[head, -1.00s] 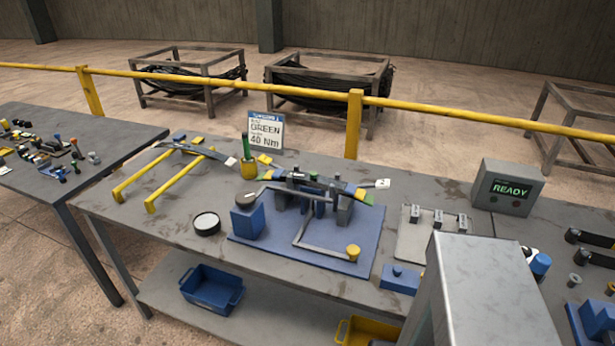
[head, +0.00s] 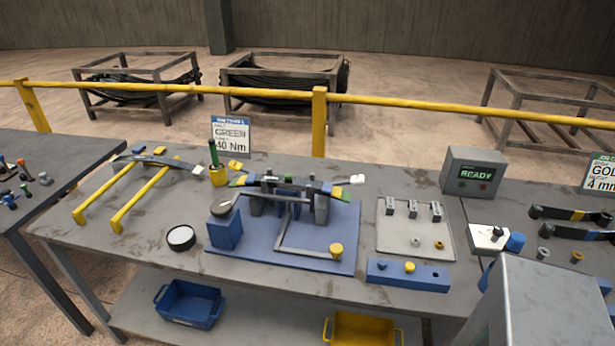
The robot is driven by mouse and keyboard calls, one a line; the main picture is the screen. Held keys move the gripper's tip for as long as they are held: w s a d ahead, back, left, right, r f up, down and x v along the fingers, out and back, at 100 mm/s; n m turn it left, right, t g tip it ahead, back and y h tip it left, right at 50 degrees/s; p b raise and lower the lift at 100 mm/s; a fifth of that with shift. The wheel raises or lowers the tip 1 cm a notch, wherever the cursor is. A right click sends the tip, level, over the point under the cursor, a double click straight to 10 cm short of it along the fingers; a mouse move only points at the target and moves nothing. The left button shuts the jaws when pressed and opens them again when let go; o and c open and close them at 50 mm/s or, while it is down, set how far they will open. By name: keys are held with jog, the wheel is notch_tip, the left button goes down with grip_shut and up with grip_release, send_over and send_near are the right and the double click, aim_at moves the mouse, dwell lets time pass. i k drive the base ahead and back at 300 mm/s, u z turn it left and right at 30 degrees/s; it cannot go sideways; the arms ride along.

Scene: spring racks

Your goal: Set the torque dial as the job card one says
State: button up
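The job card (head: 231,134) stands at the back of the middle bench and reads GREEN and 40 Nm; its smaller print is blurred. A blue block with a dark round top (head: 224,228) stands at the left of the blue fixture plate (head: 215,256). A round black-rimmed disc with a pale face (head: 181,237) lies on the bench left of that plate. I cannot tell which of these two is the torque dial, and no setting on either is readable. My gripper is not in view.
The fixture holds a dark leaf strip (head: 326,186) and a bent bar with a yellow knob (head: 336,250). A READY box (head: 479,174) stands right of it. A second card (head: 602,172) is at the right edge. A grey part of mine covers the bottom right. Bins sit below.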

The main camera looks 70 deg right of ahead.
aim_at(498, 232)
jog(key=u, duration=0.85)
jog(key=k, duration=0.1)
jog(key=z, duration=2.4)
jog(key=k, duration=0.95)
jog(key=u, duration=0.1)
jog(key=i, duration=0.7)
